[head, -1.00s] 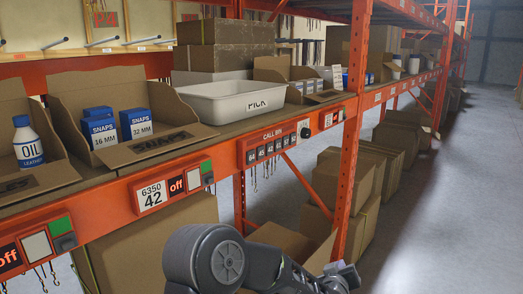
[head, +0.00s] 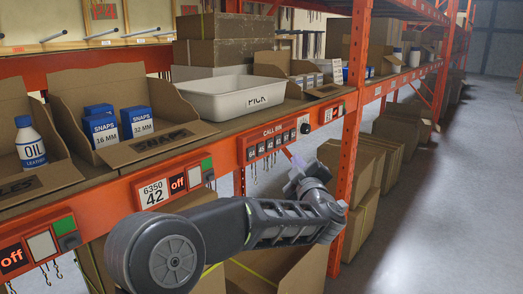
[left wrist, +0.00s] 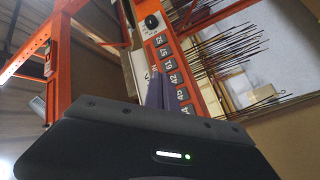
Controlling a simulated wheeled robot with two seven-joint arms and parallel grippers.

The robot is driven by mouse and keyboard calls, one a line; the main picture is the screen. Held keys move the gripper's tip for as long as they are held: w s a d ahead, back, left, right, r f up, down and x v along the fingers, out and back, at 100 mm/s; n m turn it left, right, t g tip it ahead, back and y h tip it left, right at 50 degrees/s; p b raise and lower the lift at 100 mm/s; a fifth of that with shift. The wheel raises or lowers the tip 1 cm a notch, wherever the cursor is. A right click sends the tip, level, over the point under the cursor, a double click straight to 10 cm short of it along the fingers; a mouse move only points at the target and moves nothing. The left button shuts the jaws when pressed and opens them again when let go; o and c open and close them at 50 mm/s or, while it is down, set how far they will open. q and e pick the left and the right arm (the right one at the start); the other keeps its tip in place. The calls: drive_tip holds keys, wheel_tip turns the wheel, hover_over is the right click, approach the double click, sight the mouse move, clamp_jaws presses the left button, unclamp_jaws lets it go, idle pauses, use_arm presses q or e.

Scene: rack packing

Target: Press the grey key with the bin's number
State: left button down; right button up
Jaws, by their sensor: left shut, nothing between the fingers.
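The CALL BIN panel (head: 272,134) is on the orange shelf beam, with a row of small grey number keys. In the left wrist view the grey key 42 (left wrist: 175,78) shows between the keys 61 (left wrist: 168,65) and 45 (left wrist: 180,94). The bin's label (head: 153,194) reads 6350 42, below the cardboard SNAPS bin (head: 165,143). My left gripper (head: 292,158) is shut and empty, in front of the right part of the key row. Its fingers (left wrist: 159,91) appear beside the keys in the wrist view; I cannot tell whether they touch. My right gripper is out of view.
A white PICK tray (head: 225,100) stands on the shelf above the panel. A black knob (head: 328,115) sits right of the keys, near the orange upright (head: 352,110). Hooks hang below the beam. Cardboard boxes (head: 375,165) stand below; the aisle floor at right is clear.

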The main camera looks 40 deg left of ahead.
use_arm(q)
drive_tip(key=a, duration=0.8)
drive_tip(key=shift+a, duration=0.4)
drive_tip(key=shift+s+a+b, duration=0.1)
drive_tip(key=shift+a+b, duration=0.1)
drive_tip(key=shift+b, duration=0.1)
idle(1.7)
drive_tip(key=shift+a, duration=0.2)
drive_tip(key=shift+a, duration=0.45)
idle(0.6)
drive_tip(key=shift+d, duration=0.85)
drive_tip(key=shift+d, duration=0.1)
drive_tip(key=shift+d, duration=2.45)
